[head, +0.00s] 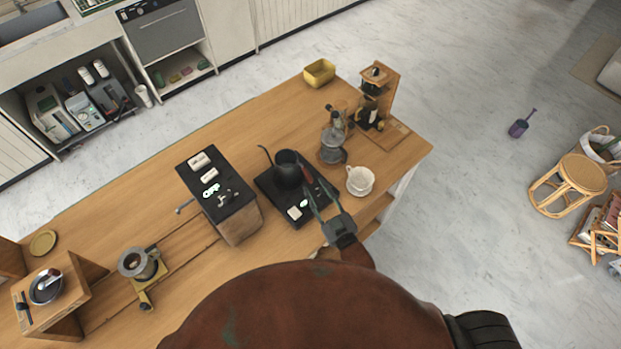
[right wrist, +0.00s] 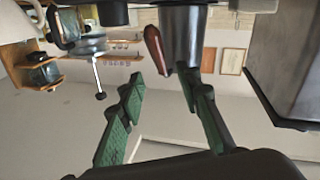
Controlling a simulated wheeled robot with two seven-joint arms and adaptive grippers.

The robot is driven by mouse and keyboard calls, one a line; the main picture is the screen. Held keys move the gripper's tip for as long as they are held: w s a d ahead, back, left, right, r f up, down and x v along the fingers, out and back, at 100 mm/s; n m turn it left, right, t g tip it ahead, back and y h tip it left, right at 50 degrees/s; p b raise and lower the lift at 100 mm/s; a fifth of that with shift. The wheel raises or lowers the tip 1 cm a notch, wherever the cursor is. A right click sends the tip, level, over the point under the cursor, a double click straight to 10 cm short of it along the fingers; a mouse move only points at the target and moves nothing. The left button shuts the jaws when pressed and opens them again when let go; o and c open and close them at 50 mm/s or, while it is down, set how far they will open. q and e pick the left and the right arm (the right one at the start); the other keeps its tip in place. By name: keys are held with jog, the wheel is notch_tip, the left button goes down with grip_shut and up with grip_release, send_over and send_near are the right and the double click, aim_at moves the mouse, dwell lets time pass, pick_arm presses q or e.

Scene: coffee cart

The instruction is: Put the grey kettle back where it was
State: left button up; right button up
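The dark grey kettle (head: 287,170), with a thin gooseneck spout pointing up-left, stands upright on a black flat plate (head: 283,210) in the head view. In the right wrist view, the kettle's grey body (right wrist: 184,38) and reddish-brown handle (right wrist: 155,50) show at the top. My right gripper (head: 318,187) is beside the kettle's handle side in the head view. Its green-padded fingers (right wrist: 159,80) are spread apart and empty, with the handle just beyond their tips. My left gripper does not show.
A white cup (head: 360,180) on a saucer stands close right of my right gripper. A grey pot (head: 333,146) and a wooden grinder stand (head: 388,92) are behind it. A black-topped box (head: 217,189) stands left of the plate. The wooden counter (head: 240,120) is clear toward the back.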

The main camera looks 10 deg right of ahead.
jog(key=v, duration=0.5)
jog(key=shift+s+d, duration=0.1)
jog(key=shift+s, duration=0.2)
